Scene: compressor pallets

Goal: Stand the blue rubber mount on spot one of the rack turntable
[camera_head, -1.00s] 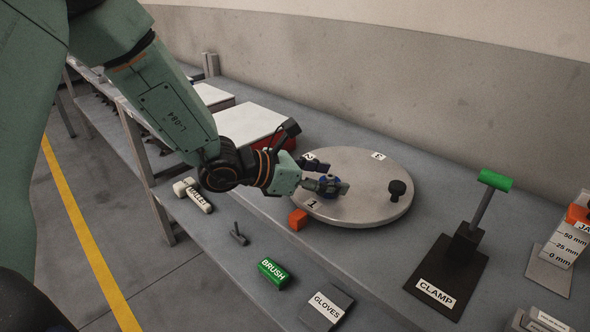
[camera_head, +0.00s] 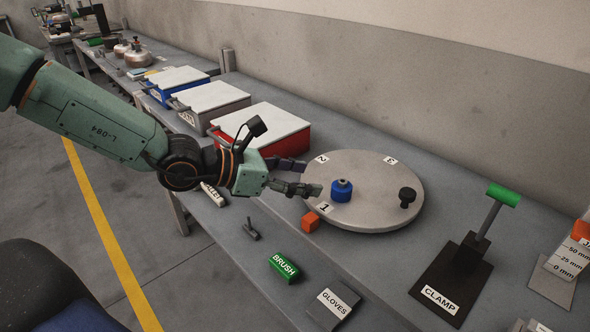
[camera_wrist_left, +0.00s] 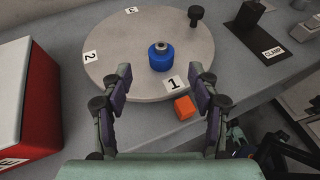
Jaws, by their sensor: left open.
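The blue rubber mount (camera_head: 342,190) stands upright on the grey rack turntable (camera_head: 375,215), a little inward of the label for spot one (camera_head: 325,207). In the left wrist view the mount (camera_wrist_left: 161,58) shows a metal top and sits just beyond the "1" label (camera_wrist_left: 174,84). My left gripper (camera_head: 312,177) is open and empty at the left edge of the turntable, its fingers pointing toward the mount but apart from it. In the left wrist view its fingers (camera_wrist_left: 164,78) are spread wide.
An orange block (camera_head: 310,221) lies by the turntable's front edge. A black knob (camera_head: 407,196) stands on the turntable's right side. A red box with a white lid (camera_head: 262,130) is behind my gripper. The clamp (camera_head: 455,270) stands at right; the brush (camera_head: 283,267) and gloves (camera_head: 333,303) lie in front.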

